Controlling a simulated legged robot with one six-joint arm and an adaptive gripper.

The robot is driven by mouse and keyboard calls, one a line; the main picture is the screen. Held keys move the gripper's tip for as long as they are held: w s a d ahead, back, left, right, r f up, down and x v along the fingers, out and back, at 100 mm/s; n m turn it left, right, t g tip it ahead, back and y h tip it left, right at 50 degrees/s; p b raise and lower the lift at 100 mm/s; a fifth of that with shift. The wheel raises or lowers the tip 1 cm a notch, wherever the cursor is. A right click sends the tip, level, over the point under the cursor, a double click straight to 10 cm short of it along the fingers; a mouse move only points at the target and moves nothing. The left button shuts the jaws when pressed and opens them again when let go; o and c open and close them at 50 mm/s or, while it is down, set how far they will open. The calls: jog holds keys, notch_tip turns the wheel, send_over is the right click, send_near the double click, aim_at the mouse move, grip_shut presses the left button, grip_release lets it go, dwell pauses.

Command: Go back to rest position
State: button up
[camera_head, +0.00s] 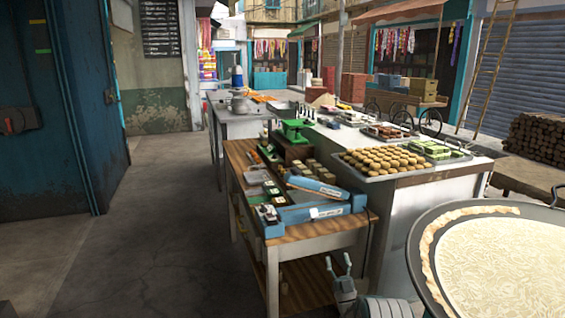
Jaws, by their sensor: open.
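My gripper (340,266) shows at the bottom of the view, right of centre, with its two fingers pointing up and apart. It is open, and nothing shows between the fingers. It appears in front of the right end of the wooden table (322,241). A wide dark pan (417,262) fills the lower right corner. It holds pale, creamy milk (505,262) with a tan crust along its left and upper edge. The gripper is left of the pan and apart from it.
Blue boxes (315,212) and small goods crowd the wooden table. A metal counter (425,180) behind it carries a tray of round brown sweets (385,160). A blue metal door (50,120) stands at the left. The grey floor (150,230) between door and table is clear.

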notch_tip(320, 180, up, 15)
jog(key=w+m+g+h, duration=0.2)
jog(key=w+g+h, duration=0.1)
jog(key=g+h, duration=0.15)
jog(key=s+r+m+g+h, duration=0.25)
jog(key=s+r+g, duration=0.25)
jog(key=s+r, duration=0.4)
jog(key=s+f+g, duration=0.2)
jog(key=s+g, duration=0.1)
jog(key=s, duration=1.1)
jog(key=s+a+f+g, duration=0.1)
jog(key=s+g, duration=0.3)
jog(key=s, duration=1)
jog(key=s+a+f+g, duration=0.1)
jog(key=s+f+g, duration=0.2)
jog(key=s, duration=1.1)
jog(key=shift+s+f+g, duration=0.2)
jog(key=shift+f+g, duration=0.05)
jog(key=shift+g, duration=0.3)
jog(key=shift+w, duration=0.1)
